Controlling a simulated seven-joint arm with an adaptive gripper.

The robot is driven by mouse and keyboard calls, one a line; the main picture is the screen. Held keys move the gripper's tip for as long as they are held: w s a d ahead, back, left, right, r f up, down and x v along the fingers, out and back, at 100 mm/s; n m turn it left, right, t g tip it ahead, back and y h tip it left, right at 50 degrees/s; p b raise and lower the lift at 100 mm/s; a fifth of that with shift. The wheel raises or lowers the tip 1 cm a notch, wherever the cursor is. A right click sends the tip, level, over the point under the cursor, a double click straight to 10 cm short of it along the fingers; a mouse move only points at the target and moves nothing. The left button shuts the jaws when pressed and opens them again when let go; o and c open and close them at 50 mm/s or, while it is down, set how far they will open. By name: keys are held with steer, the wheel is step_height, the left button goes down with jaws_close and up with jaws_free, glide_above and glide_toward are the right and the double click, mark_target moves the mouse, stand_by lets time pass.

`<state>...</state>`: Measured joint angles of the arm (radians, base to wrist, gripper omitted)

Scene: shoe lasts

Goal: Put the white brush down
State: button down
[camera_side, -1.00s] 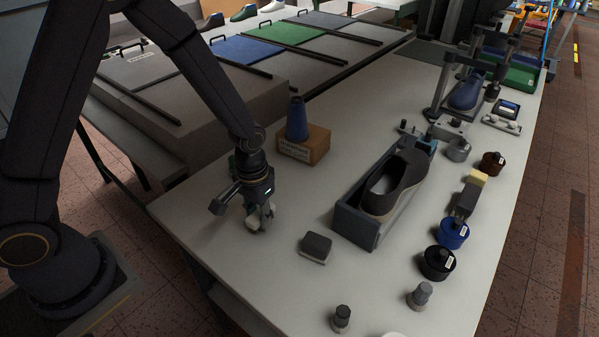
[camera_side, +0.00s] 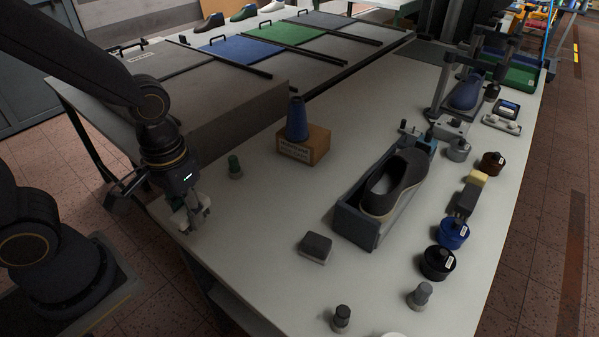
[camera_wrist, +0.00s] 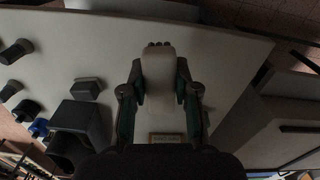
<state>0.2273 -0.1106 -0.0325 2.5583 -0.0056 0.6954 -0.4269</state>
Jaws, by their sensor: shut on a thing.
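My gripper (camera_side: 193,212) is low over the left edge of the pale table, shut on the white brush (camera_side: 180,219). In the wrist view, the brush (camera_wrist: 158,75) is a pale block between the two fingers, with small dark tips at its far end. In the side view the fingers hide part of the brush, and I cannot tell whether it touches the table top.
A small green-topped piece (camera_side: 234,167) and a wooden block (camera_side: 305,147) with a blue cone stand right of my gripper. A dark grey block (camera_side: 315,247) and a tray (camera_side: 358,229) holding a dark shoe are farther right. The table between is clear.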

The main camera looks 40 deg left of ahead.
steer(key=s+d+m, duration=0.2)
steer(key=s+d, duration=0.3)
steer(key=d, duration=0.6)
glide_above(295, 295)
steer(key=f, duration=0.9)
steer(key=shift+s+a+f, duration=0.15)
steer(key=shift+s+a, duration=0.05)
steer(key=shift+w+d+f, duration=0.1)
steer(key=shift+f, duration=0.8)
steer(key=shift+w+d+f, duration=0.1)
steer(key=shift+f, duration=0.8)
steer(key=shift+f, duration=0.15)
steer(key=c, duration=0.9)
jaws_free()
steer(key=shift+o, duration=0.2)
